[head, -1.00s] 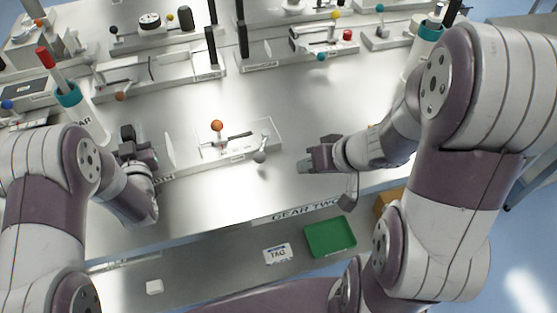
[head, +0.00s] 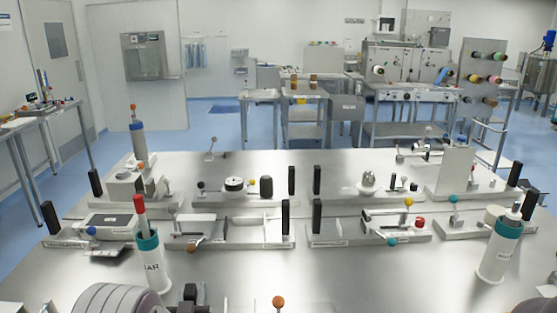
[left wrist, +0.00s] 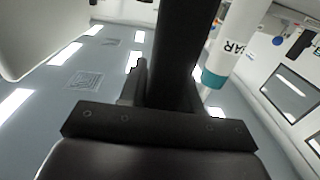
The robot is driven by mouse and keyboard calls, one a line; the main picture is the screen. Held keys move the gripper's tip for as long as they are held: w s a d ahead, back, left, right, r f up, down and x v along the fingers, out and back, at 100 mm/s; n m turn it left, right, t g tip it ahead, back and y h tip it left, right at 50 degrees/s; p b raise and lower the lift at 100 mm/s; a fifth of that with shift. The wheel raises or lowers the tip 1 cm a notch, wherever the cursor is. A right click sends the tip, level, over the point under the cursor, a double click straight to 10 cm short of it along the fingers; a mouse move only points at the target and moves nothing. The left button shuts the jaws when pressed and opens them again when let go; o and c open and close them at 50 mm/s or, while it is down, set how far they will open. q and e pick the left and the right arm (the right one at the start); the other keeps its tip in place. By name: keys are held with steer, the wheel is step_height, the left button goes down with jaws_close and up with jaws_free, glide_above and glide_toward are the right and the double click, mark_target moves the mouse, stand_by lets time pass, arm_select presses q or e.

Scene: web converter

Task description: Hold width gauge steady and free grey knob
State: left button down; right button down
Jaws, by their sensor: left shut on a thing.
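Only the top of the width gauge shows in the head view, at the bottom edge: its orange ball knob (head: 279,302). The rest of the gauge and the grey knob are below the picture. My left gripper (head: 192,293) is at the bottom edge, left of the orange knob, shut on the gauge's left end, though the grip itself is mostly hidden. In the left wrist view a dark bar (left wrist: 176,50) stands up close in front of the gripper body. My right gripper is out of view.
A white cylinder with a teal collar and red-tipped rod (head: 153,265) stands just left of my left gripper; another (head: 498,250) is at the right. Fixtures with black posts (head: 286,216) line the bench behind.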

arm_select(q)
steer(key=shift+s+f, duration=0.1)
steer(key=shift+f, duration=0.2)
steer(key=c, duration=0.8)
jaws_free()
steer(key=shift+a, duration=0.1)
steer(key=shift+c, duration=0.2)
steer(key=shift+o, duration=0.6)
steer(key=shift+r, duration=0.2)
steer(key=s, duration=1.1)
steer(key=shift+s+d, duration=0.25)
steer(key=shift+s, duration=0.1)
